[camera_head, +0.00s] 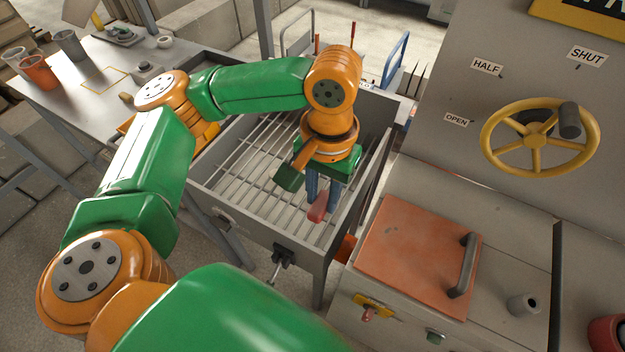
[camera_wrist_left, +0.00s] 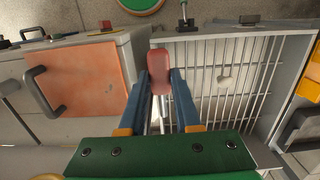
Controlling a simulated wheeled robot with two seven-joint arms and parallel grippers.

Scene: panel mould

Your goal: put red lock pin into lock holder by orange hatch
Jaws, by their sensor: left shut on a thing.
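My left gripper (camera_head: 322,196) is shut on the red lock pin (camera_head: 318,208), whose rounded red end sticks out below the dark blue fingers. The left wrist view shows the pin (camera_wrist_left: 173,72) between the fingertips, with a thin pale shaft below its red end. The gripper is above the near part of the slatted bin, left of the orange hatch (camera_head: 410,245). The hatch is closed, with a dark handle (camera_head: 463,265). A short grey upright tube (camera_head: 523,304) stands right of the hatch; I cannot tell for sure that it is the lock holder. My right gripper is not in view.
The grey bin's rim (camera_head: 262,225) rises around its slats (camera_head: 245,165). A yellow bracket with a red knob (camera_head: 368,312) is on the front below the hatch. A yellow handwheel (camera_head: 540,138) sticks out from the panel. Cups (camera_head: 40,72) stand on the left table.

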